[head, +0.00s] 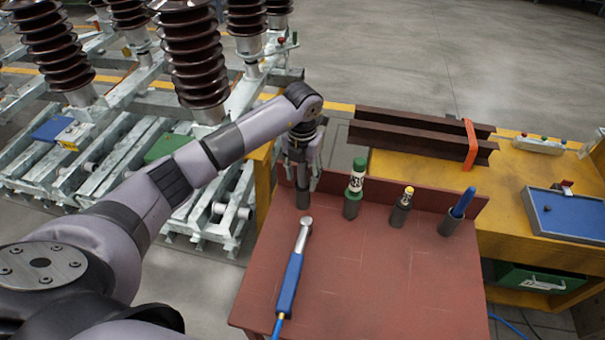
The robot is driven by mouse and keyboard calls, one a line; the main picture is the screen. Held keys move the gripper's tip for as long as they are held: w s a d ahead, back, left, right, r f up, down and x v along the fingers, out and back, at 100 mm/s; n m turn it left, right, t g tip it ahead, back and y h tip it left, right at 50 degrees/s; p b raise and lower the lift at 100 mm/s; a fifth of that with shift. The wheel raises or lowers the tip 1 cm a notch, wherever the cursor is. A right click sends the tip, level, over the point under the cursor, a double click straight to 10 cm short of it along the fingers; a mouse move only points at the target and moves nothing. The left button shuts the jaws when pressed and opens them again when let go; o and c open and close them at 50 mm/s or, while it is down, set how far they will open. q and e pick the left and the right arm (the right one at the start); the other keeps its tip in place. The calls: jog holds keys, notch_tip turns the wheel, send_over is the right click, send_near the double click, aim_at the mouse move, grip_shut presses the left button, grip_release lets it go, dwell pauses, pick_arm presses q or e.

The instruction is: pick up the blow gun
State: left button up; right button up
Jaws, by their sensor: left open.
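A long tool with a blue handle and a silver head (293,270) lies on the red-brown table (380,280), with a hose at its near end. It may be the blow gun; I cannot be sure. My left gripper (302,182) is open and points down at the table's far left corner, beyond the silver head and apart from it. My right gripper is not in view.
Dark holders along the table's back hold a green-and-white bottle (357,176), a yellow-topped item (408,193) and a blue item (463,202). A low back wall (430,200) stands behind them. Insulators (188,55) rise at left. The table's front right is clear.

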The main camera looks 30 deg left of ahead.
pick_arm(q)
grip_shut()
dwell(0.6)
